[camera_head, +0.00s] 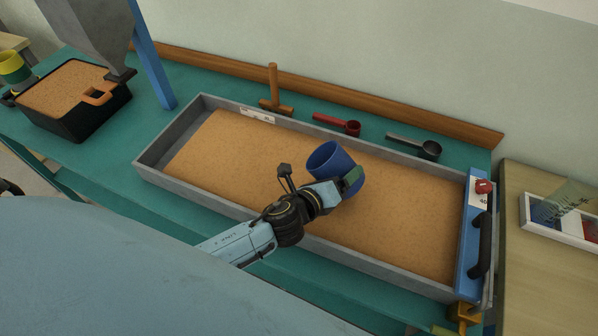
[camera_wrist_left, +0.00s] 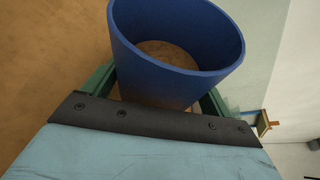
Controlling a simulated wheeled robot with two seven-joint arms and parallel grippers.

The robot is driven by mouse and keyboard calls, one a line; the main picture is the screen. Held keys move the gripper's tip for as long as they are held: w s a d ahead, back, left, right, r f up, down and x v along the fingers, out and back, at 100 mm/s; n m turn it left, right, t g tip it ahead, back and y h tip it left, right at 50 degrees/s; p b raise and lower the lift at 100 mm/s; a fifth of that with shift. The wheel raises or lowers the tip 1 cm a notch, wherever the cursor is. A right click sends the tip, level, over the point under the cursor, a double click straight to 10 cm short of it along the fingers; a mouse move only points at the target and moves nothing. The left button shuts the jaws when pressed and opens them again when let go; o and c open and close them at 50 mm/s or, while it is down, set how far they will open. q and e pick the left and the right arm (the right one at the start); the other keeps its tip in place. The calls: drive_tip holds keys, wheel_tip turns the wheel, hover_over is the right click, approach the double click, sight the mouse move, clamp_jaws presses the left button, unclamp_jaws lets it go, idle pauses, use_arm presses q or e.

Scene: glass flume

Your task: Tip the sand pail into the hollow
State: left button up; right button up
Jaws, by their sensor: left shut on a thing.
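My left gripper (camera_head: 348,181) is shut on the blue pail (camera_head: 324,160), over the right half of the sand tray (camera_head: 170,182). The pail is tilted in the head view, its mouth facing up and left. In the left wrist view the pail (camera_wrist_left: 150,82) sits between the green fingers, and a sand-coloured patch shows inside it. I cannot tell how much sand it holds. The sand (camera_head: 250,165) in the tray looks mostly smooth, with a slope at the left end. No clear hollow can be made out; the arm and pail hide part of the sand. My right gripper is not in view.
A wooden tool (camera_head: 273,90), a red scoop (camera_head: 338,123) and a dark scoop (camera_head: 420,146) lie behind the tray. A blue end plate (camera_head: 472,240) with a black handle is at its right. A black sand bin (camera_head: 75,110) stands far left beneath a grey hopper (camera_head: 90,35).

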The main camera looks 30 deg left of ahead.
sight(330, 170)
use_arm(q)
drive_tip(key=shift+f+n+t+h+b, duration=0.3)
drive_tip(key=shift+n+t+h+b, duration=0.25)
drive_tip(key=shift+n+b, duration=1.45)
drive_tip(key=shift+a+r+h+b, duration=0.15)
drive_tip(key=shift+r+h+b, duration=0.2)
drive_tip(key=shift+r+b, duration=0.55)
idle(0.4)
drive_tip(key=shift+a+r+n+t, duration=0.3)
drive_tip(key=shift+a+n+t, duration=0.05)
drive_tip(key=shift+a+n, duration=0.35)
idle(0.4)
drive_tip(key=shift+a+r+n+h, duration=0.15)
drive_tip(key=shift+r+n+h, duration=0.15)
drive_tip(key=shift+n, duration=0.1)
drive_tip(key=shift+f, duration=0.15)
idle(3.0)
